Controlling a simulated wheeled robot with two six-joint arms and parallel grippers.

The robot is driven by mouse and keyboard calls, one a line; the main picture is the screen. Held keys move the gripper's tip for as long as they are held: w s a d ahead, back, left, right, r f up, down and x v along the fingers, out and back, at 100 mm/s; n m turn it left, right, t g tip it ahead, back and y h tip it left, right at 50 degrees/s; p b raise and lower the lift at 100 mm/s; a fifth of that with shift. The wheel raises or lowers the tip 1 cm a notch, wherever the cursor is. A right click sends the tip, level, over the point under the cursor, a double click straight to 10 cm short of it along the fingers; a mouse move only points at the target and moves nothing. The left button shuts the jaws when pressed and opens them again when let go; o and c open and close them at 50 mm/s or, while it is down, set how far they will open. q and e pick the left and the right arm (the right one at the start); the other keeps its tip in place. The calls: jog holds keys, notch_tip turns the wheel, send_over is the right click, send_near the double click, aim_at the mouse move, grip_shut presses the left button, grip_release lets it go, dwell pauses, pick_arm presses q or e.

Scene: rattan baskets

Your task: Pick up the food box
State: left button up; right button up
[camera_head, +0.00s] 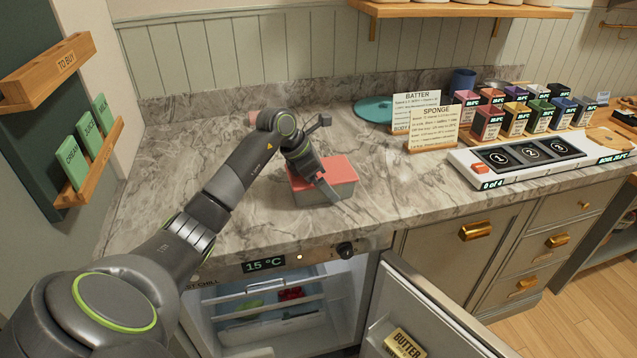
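The food box (340,191), a grey box with a red lid, stands on the marble counter near its front edge. My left arm reaches in from the left, and its gripper (333,196) is at the box, overlapping the lid and front face in the picture. The gripper and wrist hide part of the box. I cannot tell whether the fingers touch it or how far apart they are. My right gripper is not in view.
An open fridge (270,300) lies below the counter, its door (430,320) swung out. Recipe cards (433,128), a numbered tray (530,155) and several coloured boxes stand at right. A teal disc (374,109) lies behind. The counter left of the arm is clear.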

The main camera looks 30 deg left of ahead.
pick_arm(q)
jog(key=shift+s+d+r, duration=0.1)
jog(key=shift+d, duration=0.1)
jog(key=c, duration=0.9)
jog(key=shift+r, duration=0.15)
jog(key=shift+c, duration=0.2)
